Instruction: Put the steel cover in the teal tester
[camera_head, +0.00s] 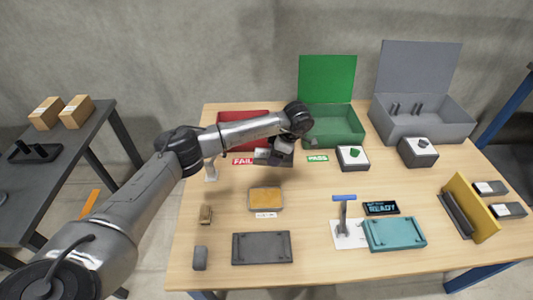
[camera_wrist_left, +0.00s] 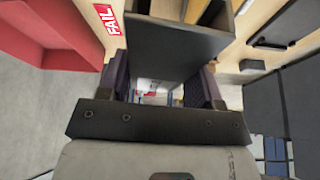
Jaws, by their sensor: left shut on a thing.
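My left gripper (camera_head: 277,156) is in the middle back of the table, by the FAIL label. In the left wrist view its two fingers (camera_wrist_left: 163,88) are shut on a dark grey, thin-walled piece (camera_wrist_left: 178,50), which looks like the steel cover. In the head view the arm and gripper partly hide this piece. The teal tester (camera_head: 395,233) lies at the front right of the table, apart from the gripper. A blue-handled clamp (camera_head: 343,212) stands at its left, and a display reading READY (camera_head: 381,208) is behind it. My right gripper is not in view.
A red bin (camera_head: 232,120), a green bin (camera_head: 330,135) and a grey bin (camera_head: 425,125) stand along the back. A dark plate (camera_head: 262,248) and an orange-filled tray (camera_head: 265,199) lie left of the clamp. A yellow panel (camera_head: 472,207) stands at right.

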